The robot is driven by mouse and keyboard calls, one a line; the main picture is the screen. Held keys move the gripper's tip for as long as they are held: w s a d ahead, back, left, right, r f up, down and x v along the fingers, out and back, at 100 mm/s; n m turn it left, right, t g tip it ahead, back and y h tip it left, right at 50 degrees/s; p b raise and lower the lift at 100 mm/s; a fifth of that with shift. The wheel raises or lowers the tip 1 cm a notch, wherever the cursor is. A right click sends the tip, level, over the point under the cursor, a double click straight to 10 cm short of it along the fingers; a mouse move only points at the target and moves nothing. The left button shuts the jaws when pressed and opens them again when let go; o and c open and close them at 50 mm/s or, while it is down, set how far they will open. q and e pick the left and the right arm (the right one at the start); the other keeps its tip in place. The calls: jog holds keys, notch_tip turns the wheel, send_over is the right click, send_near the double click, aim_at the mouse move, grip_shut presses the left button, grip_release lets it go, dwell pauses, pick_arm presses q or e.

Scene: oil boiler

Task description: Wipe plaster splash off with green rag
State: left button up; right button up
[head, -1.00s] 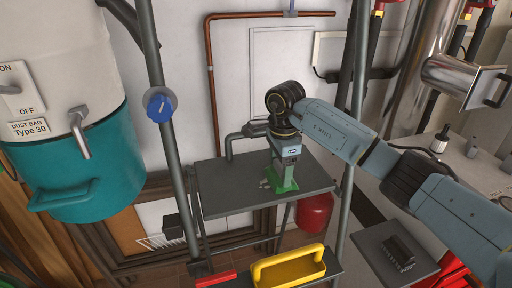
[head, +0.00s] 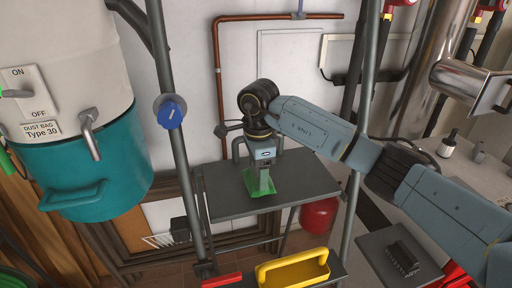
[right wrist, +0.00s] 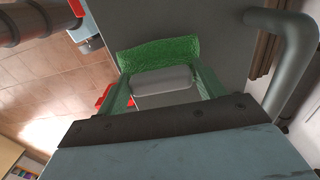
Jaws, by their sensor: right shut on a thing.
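My right gripper (head: 262,178) is shut on the green rag (head: 258,187) and points down at the dark grey shelf (head: 300,187). The rag is at the shelf's top, near its middle; it looks to be touching the surface. In the right wrist view the rag (right wrist: 160,53) spreads beyond the fingertips, with the green-tinted fingers on either side of a pale grey rounded piece (right wrist: 162,80) I cannot identify. No plaster splash is clearly visible now; the rag and gripper hide part of the shelf. My left gripper is not in view.
Grey upright poles (head: 182,150) flank the shelf. A yellow tray with a handle (head: 293,271) sits below, beside a red object (head: 222,280). A teal and white dust collector (head: 95,190) stands at left. The shelf's right part is clear.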

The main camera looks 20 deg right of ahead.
jog(key=shift+r+p, duration=1.65)
jog(key=shift+r, duration=1.25)
